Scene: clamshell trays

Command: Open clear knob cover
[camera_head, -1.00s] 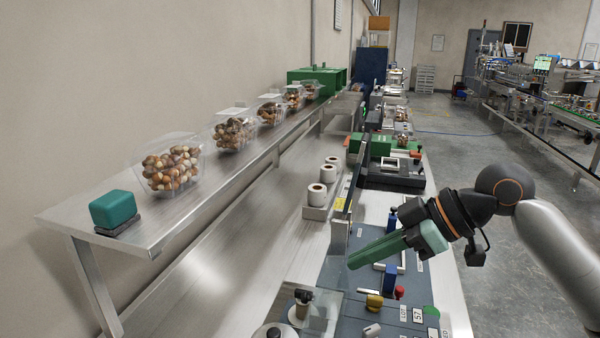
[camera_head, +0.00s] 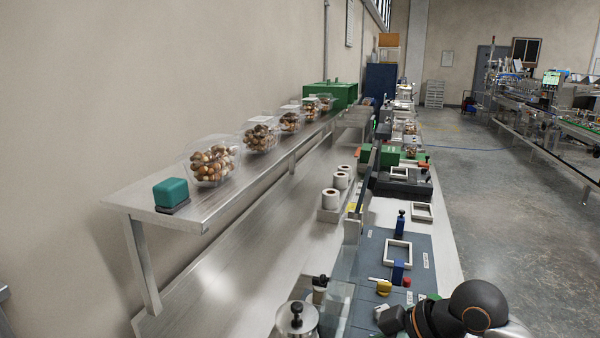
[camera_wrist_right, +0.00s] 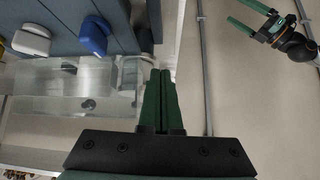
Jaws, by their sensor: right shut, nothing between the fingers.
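The clear knob cover (camera_head: 340,294) is a see-through box at the bottom middle of the head view, with a black-topped knob (camera_head: 320,283) at it. The right wrist view shows clear box walls (camera_wrist_right: 50,78) on the left, with dark knobs by them. I cannot tell whether the lid is raised. My right gripper (camera_wrist_right: 159,73) is shut and empty, its green fingers to the right of the clear box in that view. My left gripper (camera_wrist_right: 250,17) appears at the upper right of the wrist view, fingers apart and empty.
A metal pot with a black knob (camera_head: 296,319) stands left of the cover. A blue block (camera_head: 398,271) and a yellow knob (camera_head: 384,287) sit on the grey panel (camera_head: 372,250). A shelf (camera_head: 150,197) with clamshell trays (camera_head: 211,161) runs along the wall.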

